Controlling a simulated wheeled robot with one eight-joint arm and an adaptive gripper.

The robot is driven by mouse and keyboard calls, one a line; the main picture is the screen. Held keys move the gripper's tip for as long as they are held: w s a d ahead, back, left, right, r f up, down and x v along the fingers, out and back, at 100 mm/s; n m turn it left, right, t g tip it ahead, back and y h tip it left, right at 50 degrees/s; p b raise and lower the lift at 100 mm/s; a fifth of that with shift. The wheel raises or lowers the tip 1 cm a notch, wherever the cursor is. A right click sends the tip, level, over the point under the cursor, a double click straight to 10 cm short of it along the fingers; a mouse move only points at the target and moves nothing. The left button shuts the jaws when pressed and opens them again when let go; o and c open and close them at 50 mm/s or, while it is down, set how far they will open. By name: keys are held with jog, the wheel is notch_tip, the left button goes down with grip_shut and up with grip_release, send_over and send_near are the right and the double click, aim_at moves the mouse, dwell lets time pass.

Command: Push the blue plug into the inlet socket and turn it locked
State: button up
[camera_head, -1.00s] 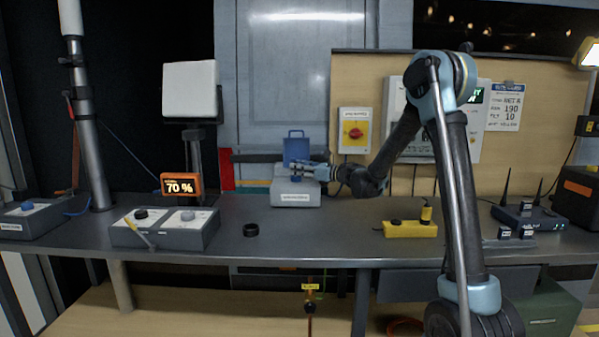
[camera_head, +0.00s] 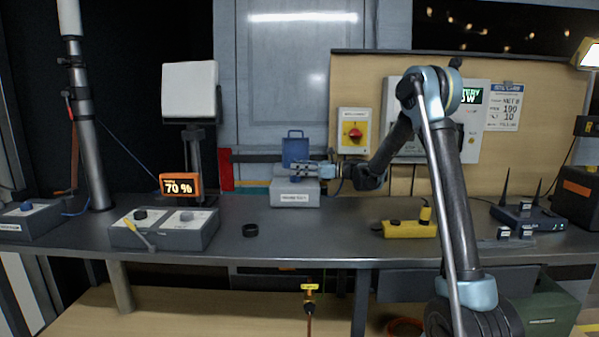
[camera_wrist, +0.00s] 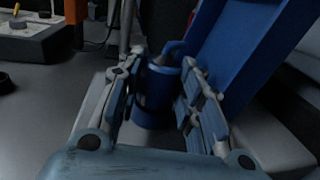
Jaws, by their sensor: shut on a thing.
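The blue plug (camera_wrist: 156,98) is a short upright cylinder in the wrist view, with a cable end bending away at its top. My gripper (camera_wrist: 163,76) is shut on it, one finger on each side. In the head view my gripper (camera_head: 298,170) reaches left, just above the grey inlet box (camera_head: 295,198). The box's blue lid (camera_head: 295,146) stands open behind the gripper, and also shows close on the right in the wrist view (camera_wrist: 240,55). The plug's lower end and the socket are hidden, so I cannot tell how deep it sits or its turn.
A red-and-yellow rotary switch (camera_head: 354,132) is on the wall behind. A black ring (camera_head: 250,230) lies on the bench left of the inlet box. A grey two-knob box (camera_head: 165,229) stands farther left, and a yellow block (camera_head: 409,229) right. The bench before the inlet box is clear.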

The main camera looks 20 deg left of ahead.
jog(key=o, duration=1.2)
jog(key=shift+w+d, duration=0.15)
jog(key=shift+d, duration=1.75)
jog(key=shift+w+d, duration=0.15)
jog(key=shift+d, duration=1.7)
